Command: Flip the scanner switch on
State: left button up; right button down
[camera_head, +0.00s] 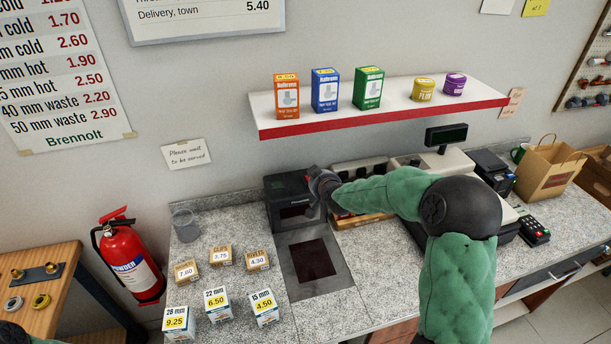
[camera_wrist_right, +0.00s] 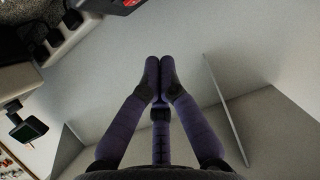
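The scanner (camera_head: 284,187) is a black upright box on the speckled counter, with a dark reddish glass plate (camera_head: 312,260) set in a metal surround in front of it. My right gripper (camera_head: 318,190) is at the scanner's right side, in front of the wall under the shelf. In the right wrist view my right gripper (camera_wrist_right: 159,66) has its fingertips together with nothing visible between them. I cannot make out the scanner's switch; the gripper and wrist cover part of that side. Whether the gripper touches the scanner I cannot tell. My left gripper is not in view.
A shelf (camera_head: 390,111) with several boxes and tins hangs above. Priced small boxes (camera_head: 215,300) and a clear cup (camera_head: 186,226) stand left of the plate. A till (camera_head: 450,165), a card terminal (camera_head: 533,230) and a paper bag (camera_head: 548,168) are to the right.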

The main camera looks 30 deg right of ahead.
jog(key=shift+w+d+r, duration=0.1)
jog(key=shift+d+r, duration=0.2)
jog(key=shift+r, duration=0.25)
jog(key=x, duration=1)
jog(key=shift+w+f, duration=0.15)
jog(key=shift+s+f, duration=0.15)
jog(key=shift+f, duration=0.45)
jog(key=shift+s+f, duration=0.15)
jog(key=shift+f, duration=0.45)
jog(key=shift+s+a+f, duration=0.1)
jog(key=shift+s+f, duration=0.05)
jog(key=shift+f, duration=0.45)
